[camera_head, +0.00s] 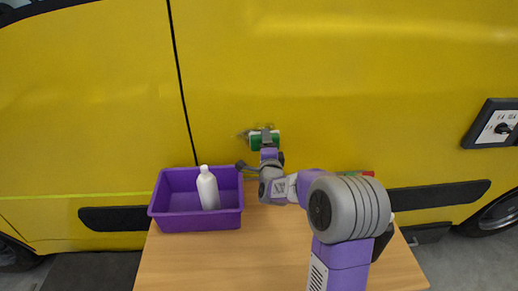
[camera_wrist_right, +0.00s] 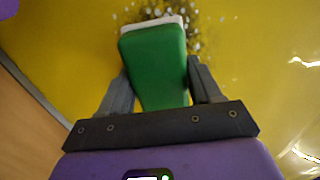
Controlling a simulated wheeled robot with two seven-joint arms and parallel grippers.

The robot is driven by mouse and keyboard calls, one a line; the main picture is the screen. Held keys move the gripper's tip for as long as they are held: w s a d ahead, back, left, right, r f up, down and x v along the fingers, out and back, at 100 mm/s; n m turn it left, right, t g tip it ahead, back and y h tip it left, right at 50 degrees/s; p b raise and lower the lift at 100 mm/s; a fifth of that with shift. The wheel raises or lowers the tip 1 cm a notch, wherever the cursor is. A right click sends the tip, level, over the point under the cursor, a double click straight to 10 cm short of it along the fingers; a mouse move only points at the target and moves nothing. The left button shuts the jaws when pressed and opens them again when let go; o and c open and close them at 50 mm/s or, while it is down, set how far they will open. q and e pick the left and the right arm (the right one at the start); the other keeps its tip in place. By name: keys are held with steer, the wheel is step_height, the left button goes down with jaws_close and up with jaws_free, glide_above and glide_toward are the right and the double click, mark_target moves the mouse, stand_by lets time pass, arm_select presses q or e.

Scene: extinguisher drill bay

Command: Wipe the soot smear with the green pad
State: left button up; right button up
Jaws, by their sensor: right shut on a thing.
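The green pad (camera_wrist_right: 155,70) is clamped between the two fingers of my right gripper (camera_wrist_right: 158,85) in the right wrist view. Its white face is at the far side, at or very close to the yellow panel; contact cannot be told for sure. The pad also shows in the head view (camera_head: 256,141) against the yellow van side. The soot smear (camera_wrist_right: 196,36) is a dark speckled patch with pale flecks, around and beyond the pad's far end. The pad hides part of it. My left gripper is not in view.
A purple bin (camera_head: 172,222) with a white bottle (camera_head: 207,188) in it stands on the left of the wooden table (camera_head: 230,265). A small red and green thing (camera_head: 366,174) is partly hidden behind my right arm. The table front is clear.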

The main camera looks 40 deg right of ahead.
steer(key=shift+s+d, duration=0.25)
steer(key=shift+d, duration=0.15)
